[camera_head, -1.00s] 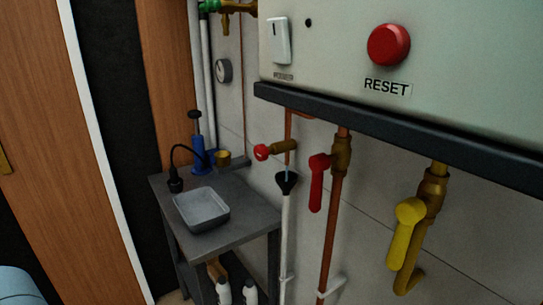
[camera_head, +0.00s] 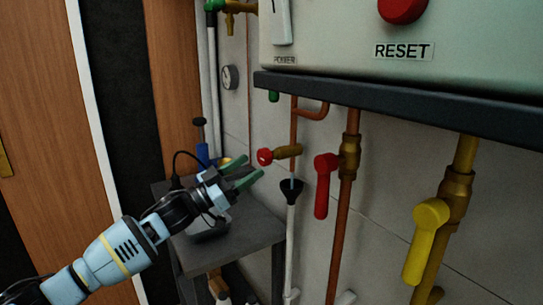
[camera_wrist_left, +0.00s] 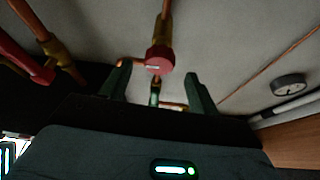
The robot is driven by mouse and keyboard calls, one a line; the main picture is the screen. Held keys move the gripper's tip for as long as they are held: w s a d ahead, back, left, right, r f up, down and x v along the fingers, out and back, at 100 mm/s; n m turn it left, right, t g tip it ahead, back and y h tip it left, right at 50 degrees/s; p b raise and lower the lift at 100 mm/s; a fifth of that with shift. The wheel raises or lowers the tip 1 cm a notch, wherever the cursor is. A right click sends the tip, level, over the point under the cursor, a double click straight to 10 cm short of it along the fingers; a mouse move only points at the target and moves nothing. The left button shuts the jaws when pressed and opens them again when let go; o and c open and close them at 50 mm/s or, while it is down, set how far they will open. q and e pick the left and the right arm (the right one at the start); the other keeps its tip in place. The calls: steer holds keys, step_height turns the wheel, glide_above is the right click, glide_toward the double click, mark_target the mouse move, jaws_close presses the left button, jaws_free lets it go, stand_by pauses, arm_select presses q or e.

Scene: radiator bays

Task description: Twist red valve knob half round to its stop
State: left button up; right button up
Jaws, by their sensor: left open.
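The red valve knob (camera_head: 264,156) is small and round. It sits on the left end of a short brass valve (camera_head: 288,151) under the boiler cabinet. My left gripper (camera_head: 253,167) is open and empty, its green fingers pointing at the knob from the lower left. In the left wrist view the knob (camera_wrist_left: 159,61) shows between and beyond the two spread fingers (camera_wrist_left: 159,88). I cannot tell how much gap is left; no contact shows. My right gripper is not in view.
A red lever (camera_head: 324,185) and a yellow lever (camera_head: 426,240) hang on pipes to the right. A black funnel (camera_head: 291,190) on a white pipe is just below the knob. The dark cabinet edge (camera_head: 390,108) overhangs. A grey table (camera_head: 245,240) stands below my left arm.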

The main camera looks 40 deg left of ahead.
mark_target(271, 154)
arm_select(q)
steer(key=shift+w, duration=0.1)
steer(key=p+x, duration=0.1)
steer(key=x, duration=0.4)
steer(key=shift+w+d+r, duration=0.15)
steer(key=shift+r, duration=0.1)
steer(key=shift+x, duration=1)
steer(key=shift+f, duration=0.2)
steer(key=c, duration=1)
steer(key=shift+o, duration=0.2)
